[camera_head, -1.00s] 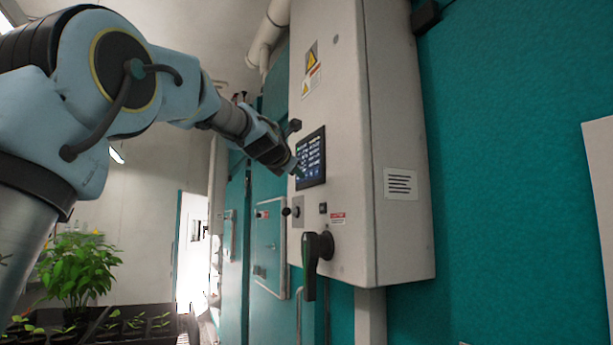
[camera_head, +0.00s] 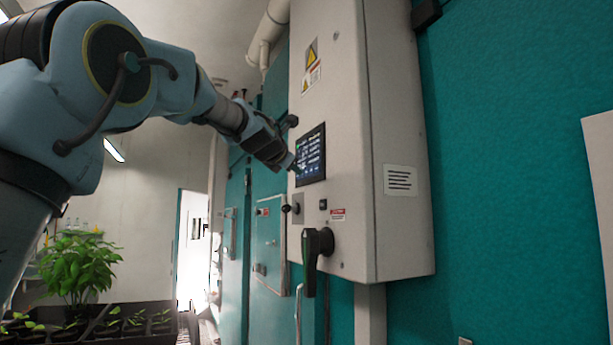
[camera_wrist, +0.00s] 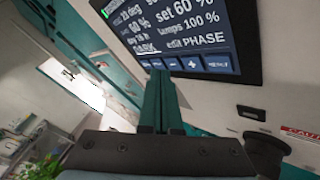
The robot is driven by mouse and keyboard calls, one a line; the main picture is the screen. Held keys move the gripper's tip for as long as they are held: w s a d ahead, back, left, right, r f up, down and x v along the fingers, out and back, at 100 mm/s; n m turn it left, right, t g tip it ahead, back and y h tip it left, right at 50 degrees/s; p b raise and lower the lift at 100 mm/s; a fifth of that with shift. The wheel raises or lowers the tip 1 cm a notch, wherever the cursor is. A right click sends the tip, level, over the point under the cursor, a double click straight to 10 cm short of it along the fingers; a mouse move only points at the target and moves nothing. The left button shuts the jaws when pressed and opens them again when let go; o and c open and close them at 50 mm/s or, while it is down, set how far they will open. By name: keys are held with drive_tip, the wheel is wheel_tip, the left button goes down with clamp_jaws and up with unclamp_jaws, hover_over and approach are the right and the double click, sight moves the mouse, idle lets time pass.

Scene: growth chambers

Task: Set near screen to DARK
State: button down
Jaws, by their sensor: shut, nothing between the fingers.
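The near screen (camera_head: 311,155) is a dark, lit panel on the front of the pale grey cabinet. In the wrist view the screen (camera_wrist: 215,32) shows "set 60 %", "lamps 100 %", "edit PHASE" and a word at lower left that looks like DARK. A row of blue buttons runs along its lower edge, with minus, plus and MENU signs. My gripper (camera_head: 291,163) is shut and empty at the screen's left edge. In the wrist view its teal fingertips (camera_wrist: 163,74) lie over the button row and hide part of it. I cannot tell whether they touch.
Below the screen are a small knob (camera_head: 296,209), a small black switch (camera_head: 323,205) and a large black handle (camera_head: 316,250) that juts out. A teal wall (camera_head: 510,180) lies to the right. A potted plant (camera_head: 78,265) and seedling trays stand at lower left.

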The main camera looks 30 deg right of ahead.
drive_tip(key=shift+a, duration=0.2)
drive_tip(key=shift+w+a+b, duration=0.15)
drive_tip(key=shift+a+b, duration=0.75)
drive_tip(key=shift+a, duration=0.35)
drive_tip(key=shift+w+a+b, duration=0.15)
drive_tip(key=shift+a+b, duration=0.75)
drive_tip(key=shift+a, duration=0.3)
